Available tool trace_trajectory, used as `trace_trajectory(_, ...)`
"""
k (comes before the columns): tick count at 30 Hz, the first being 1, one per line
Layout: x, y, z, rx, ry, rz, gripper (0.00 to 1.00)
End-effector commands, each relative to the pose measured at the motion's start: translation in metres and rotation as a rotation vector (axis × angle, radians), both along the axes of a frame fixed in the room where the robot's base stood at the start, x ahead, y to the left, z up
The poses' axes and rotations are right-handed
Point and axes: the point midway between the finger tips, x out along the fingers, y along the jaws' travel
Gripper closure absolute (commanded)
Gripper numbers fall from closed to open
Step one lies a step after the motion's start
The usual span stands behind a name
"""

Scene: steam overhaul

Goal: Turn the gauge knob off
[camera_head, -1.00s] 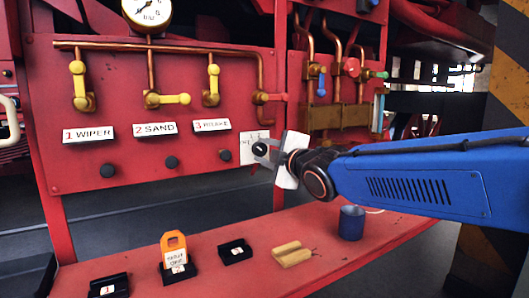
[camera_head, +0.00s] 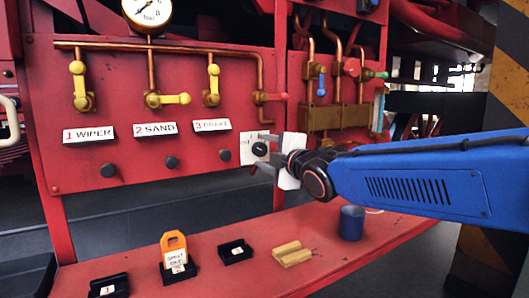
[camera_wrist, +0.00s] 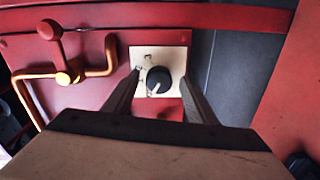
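The gauge knob (camera_head: 260,149) is a round black knob on a white plate at the right end of the red panel's lower row. In the wrist view the knob (camera_wrist: 158,80) sits in the middle, with a light pointer mark toward its lower left; the plate's lettering is too small to read. My gripper (camera_head: 263,151) is in front of the plate and open. In the wrist view its two dark fingers (camera_wrist: 160,84) stand apart to the left and right of the knob, with visible gaps. I cannot tell how far the tips are from the plate.
A round pressure gauge (camera_head: 147,12) tops the panel. Yellow valve levers (camera_head: 172,99) and copper pipes are above the labels WIPER, SAND and a third one. The red bench (camera_head: 330,246) below holds an orange tag (camera_head: 173,245), black holders, a wooden block (camera_head: 292,254) and a blue cup (camera_head: 351,223).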

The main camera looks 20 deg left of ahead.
Motion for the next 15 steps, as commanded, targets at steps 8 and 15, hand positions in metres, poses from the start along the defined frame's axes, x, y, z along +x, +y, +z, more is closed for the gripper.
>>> trace_trajectory(8,0.000,-0.001,0.001,0.002,-0.001,0.000,0.49)
trace_trajectory(15,-0.014,-0.017,0.003,0.003,-0.003,-0.001,0.49)
